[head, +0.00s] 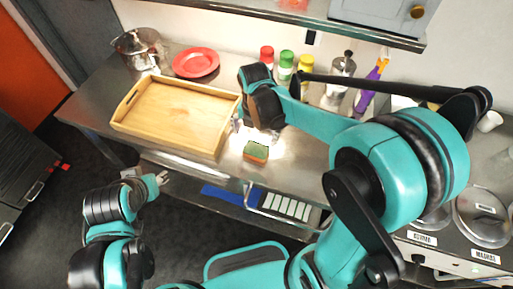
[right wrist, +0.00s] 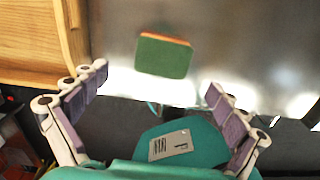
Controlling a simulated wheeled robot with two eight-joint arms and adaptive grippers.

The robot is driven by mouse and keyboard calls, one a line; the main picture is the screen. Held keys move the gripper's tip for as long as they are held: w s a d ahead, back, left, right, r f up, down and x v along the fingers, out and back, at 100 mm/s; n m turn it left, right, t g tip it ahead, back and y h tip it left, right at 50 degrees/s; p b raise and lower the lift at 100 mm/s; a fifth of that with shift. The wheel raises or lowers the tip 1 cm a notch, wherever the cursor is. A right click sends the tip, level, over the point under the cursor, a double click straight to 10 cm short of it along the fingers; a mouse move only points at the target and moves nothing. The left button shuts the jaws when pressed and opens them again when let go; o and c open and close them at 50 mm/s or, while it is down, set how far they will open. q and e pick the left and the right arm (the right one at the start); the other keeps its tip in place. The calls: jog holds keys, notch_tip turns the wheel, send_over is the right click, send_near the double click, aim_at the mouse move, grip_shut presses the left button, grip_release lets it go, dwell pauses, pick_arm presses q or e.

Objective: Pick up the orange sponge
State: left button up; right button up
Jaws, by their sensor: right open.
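The orange sponge (head: 255,152) lies on the steel counter near its front edge, to the right of the wooden tray. In the right wrist view the sponge (right wrist: 164,56) shows a green top face and a thin orange side. My right gripper (head: 254,127) is over the counter just behind the sponge in the head view. In the right wrist view its two fingers are spread wide, with the sponge ahead of the gap and not touched. My left gripper (head: 162,179) is low at the left, in front of the counter and away from the sponge; its jaws are too small to judge.
The wooden tray (head: 120,112) stands left of the sponge. A red plate (head: 196,62), a metal pot (head: 139,47) and several capped bottles (head: 286,66) stand at the back. A shelf (head: 300,18) hangs above. Steel counter is clear around the sponge.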

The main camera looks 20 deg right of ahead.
aim_at(256, 148)
jog(key=f+b, duration=0.1)
jog(key=f, duration=0.2)
jog(key=f+b, duration=0.2)
jog(key=f, duration=0.2)
jog(key=shift+d+f, duration=0.2)
jog(key=shift+f, duration=0.05)
jog(key=c, duration=0.8)
